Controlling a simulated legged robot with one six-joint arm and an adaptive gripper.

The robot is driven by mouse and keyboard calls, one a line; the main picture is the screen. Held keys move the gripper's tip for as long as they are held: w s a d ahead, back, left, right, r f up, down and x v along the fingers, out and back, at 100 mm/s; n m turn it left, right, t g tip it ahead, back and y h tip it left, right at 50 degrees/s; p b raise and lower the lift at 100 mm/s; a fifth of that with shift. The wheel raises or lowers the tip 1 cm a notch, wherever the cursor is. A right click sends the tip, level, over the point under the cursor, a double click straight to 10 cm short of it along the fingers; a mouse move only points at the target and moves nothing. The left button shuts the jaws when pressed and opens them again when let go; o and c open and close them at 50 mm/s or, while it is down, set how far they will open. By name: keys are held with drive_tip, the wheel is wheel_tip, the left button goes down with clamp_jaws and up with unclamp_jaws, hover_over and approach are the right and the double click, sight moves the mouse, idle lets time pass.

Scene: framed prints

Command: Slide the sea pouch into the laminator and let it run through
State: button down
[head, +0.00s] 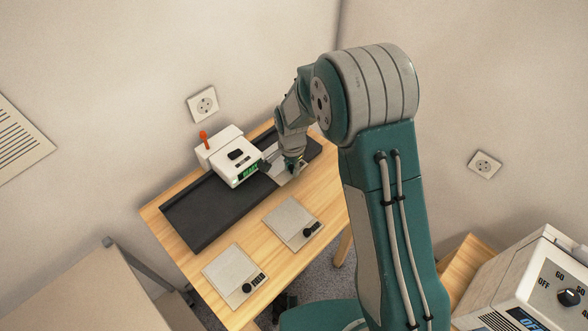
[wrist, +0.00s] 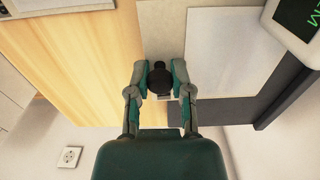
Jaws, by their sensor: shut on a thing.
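A flat pale pouch (head: 287,172) lies over the black tray, just right of the white laminator (head: 237,160). In the wrist view the pouch (wrist: 222,50) has a beige edge strip and a black knob (wrist: 160,77). My gripper (head: 292,163) is shut on that knob; its fingers (wrist: 160,80) flank it in the wrist view. The fingers hide most of the pouch's label, so I cannot read it. The laminator has an orange lever and a lit green display; its corner shows in the wrist view (wrist: 297,18). I cannot tell whether the pouch edge touches its slot.
Two more pouches with black knobs, a rear one (head: 287,217) and a front one (head: 228,270), lie on the wooden table (head: 163,205) before the black tray (head: 200,220). A white machine with a dial (head: 540,280) stands at lower right. Walls close off the back.

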sight(284, 161)
drive_tip(key=shift+w+a, duration=1.1)
drive_tip(key=shift+w, duration=0.2)
drive_tip(key=shift+c, duration=2.2)
unclamp_jaws()
drive_tip(key=shift+r, duration=0.1)
wheel_tip(284, 161, up, 12)
